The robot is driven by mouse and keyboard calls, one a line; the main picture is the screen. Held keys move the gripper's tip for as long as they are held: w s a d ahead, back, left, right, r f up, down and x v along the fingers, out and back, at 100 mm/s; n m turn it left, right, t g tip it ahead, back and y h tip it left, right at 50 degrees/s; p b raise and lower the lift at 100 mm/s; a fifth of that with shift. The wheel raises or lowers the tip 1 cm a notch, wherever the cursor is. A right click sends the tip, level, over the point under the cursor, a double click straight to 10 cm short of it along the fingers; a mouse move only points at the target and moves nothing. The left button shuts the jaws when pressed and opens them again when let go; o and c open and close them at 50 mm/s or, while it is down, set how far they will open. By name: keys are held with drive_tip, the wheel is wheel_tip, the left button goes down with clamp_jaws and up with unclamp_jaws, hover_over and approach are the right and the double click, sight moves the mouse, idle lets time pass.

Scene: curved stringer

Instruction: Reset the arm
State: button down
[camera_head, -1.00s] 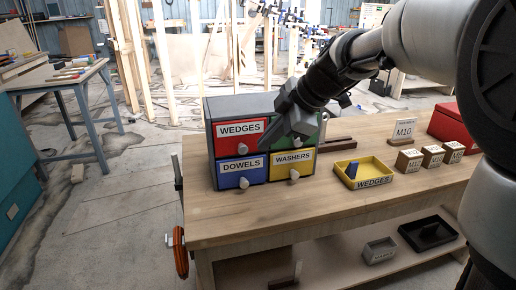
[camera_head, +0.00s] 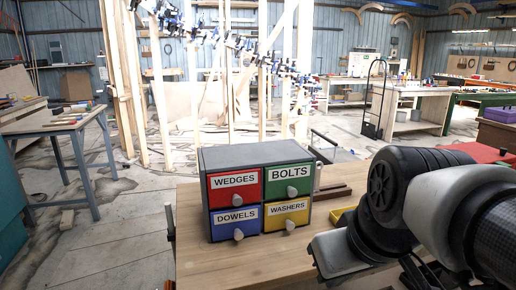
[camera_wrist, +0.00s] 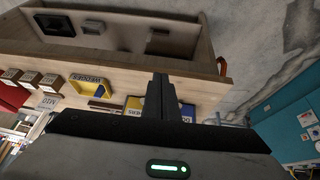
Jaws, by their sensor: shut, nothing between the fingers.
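My gripper (camera_wrist: 160,90) is in the wrist view with its two dark fingers together and nothing between them. In the head view my arm comes in from the right, and the grey hand sits over the bench at lower centre-right. The fingers cannot be made out there. The hand is to the right of the drawer cabinet (camera_head: 262,196) and appears apart from it. The cabinet has red WEDGES, green BOLTS, blue DOWELS and yellow WASHERS drawers, all looking shut.
The wooden bench (camera_head: 245,262) carries the cabinet. A yellow wedges tray (camera_wrist: 90,88) and several labelled wooden blocks (camera_wrist: 30,78) show in the wrist view. Bins stand on the lower shelf (camera_wrist: 125,35). Wooden framing with clamps (camera_head: 232,70) stands behind.

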wheel_tip(320, 180, up, 19)
drive_tip(key=s+d+m+p, duration=0.1)
drive_tip(key=s+m+p, duration=0.1)
drive_tip(key=p, duration=1.8)
drive_tip(key=shift+s+d+m+h, duration=0.25)
drive_tip(key=shift+m+h, duration=0.05)
drive_tip(key=shift+f, duration=0.1)
